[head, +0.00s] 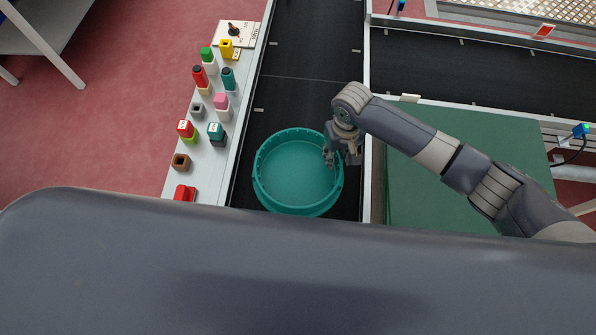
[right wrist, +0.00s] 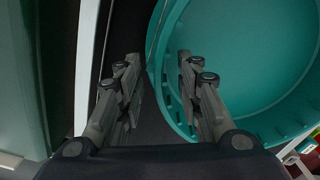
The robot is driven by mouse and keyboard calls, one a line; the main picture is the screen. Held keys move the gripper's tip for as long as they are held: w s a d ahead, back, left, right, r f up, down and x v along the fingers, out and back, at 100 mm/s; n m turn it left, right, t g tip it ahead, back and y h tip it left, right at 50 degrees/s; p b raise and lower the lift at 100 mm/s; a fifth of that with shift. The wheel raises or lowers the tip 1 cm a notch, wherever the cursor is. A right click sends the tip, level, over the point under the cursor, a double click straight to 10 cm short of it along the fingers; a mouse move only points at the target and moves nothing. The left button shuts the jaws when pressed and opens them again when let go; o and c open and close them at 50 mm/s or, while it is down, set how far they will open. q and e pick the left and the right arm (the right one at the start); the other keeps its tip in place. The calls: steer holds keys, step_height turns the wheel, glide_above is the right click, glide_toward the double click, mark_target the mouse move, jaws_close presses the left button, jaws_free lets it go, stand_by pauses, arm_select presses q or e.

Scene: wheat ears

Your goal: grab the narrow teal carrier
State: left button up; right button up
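The teal carrier (head: 297,172) is a round, shallow, open tub on the dark conveyor belt, and it looks empty. It also shows large in the right wrist view (right wrist: 245,60). My right gripper (head: 330,157) is at the carrier's right rim. In the right wrist view, my right gripper's fingers (right wrist: 160,68) are spread apart. One finger is over the dark belt outside the carrier, the other over its inner side, with the rim between them. I cannot tell whether either finger touches it. My left gripper is not in view.
A pale panel with several coloured blocks and knobs (head: 220,102) runs along the belt's left side. A green surface (head: 440,185) lies to the right, beyond the belt's pale side rail (head: 367,185). The belt (head: 305,60) is clear beyond the carrier.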

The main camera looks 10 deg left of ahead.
steer(key=shift+f, duration=0.1)
steer(key=shift+c, duration=0.5)
jaws_close()
steer(key=shift+w+r, duration=0.15)
steer(key=shift+r, duration=0.1)
